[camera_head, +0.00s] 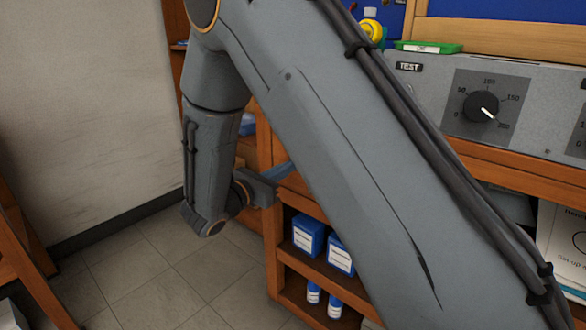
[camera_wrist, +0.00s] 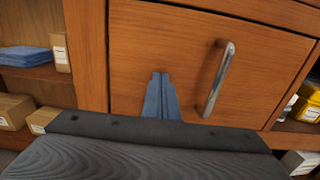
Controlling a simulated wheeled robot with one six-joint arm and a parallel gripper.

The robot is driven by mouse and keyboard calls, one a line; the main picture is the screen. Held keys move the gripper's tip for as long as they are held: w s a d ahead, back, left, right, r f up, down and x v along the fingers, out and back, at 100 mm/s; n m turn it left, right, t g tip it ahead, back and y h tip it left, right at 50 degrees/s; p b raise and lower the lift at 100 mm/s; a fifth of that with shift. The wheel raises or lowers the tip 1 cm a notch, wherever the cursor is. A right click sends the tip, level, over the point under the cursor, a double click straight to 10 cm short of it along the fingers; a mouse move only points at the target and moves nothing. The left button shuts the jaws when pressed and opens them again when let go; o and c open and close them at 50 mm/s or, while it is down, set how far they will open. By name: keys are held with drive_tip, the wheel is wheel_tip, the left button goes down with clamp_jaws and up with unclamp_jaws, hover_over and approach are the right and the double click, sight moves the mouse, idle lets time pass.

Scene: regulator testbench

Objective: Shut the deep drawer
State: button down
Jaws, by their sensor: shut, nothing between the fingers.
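The deep drawer's wooden front (camera_wrist: 150,40) fills the middle of the wrist view, with a slanted metal bar handle (camera_wrist: 218,80) on its right part. The front looks about level with the frame around it, but I cannot tell whether a small gap is left. My gripper (camera_wrist: 160,76) is shut and empty, its blue-grey fingers pointing at the drawer front left of the handle. I cannot tell whether the fingertips touch the wood. In the head view my gripper (camera_head: 279,171) shows at the bench's left side, and my arm hides most of the drawer there.
Open shelves flank the drawer, with a blue folded cloth (camera_wrist: 25,56) and cartons (camera_wrist: 12,110) left and a yellow case (camera_wrist: 310,98) right. Blue boxes (camera_head: 308,235) stand on a lower shelf. A test panel (camera_head: 440,85) tops the bench. The tiled floor (camera_head: 150,275) at left is clear.

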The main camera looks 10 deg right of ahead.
drive_tip(key=shift+w+d+r, duration=0.1)
drive_tip(key=shift+w+d, duration=0.05)
drive_tip(key=shift+w, duration=0.05)
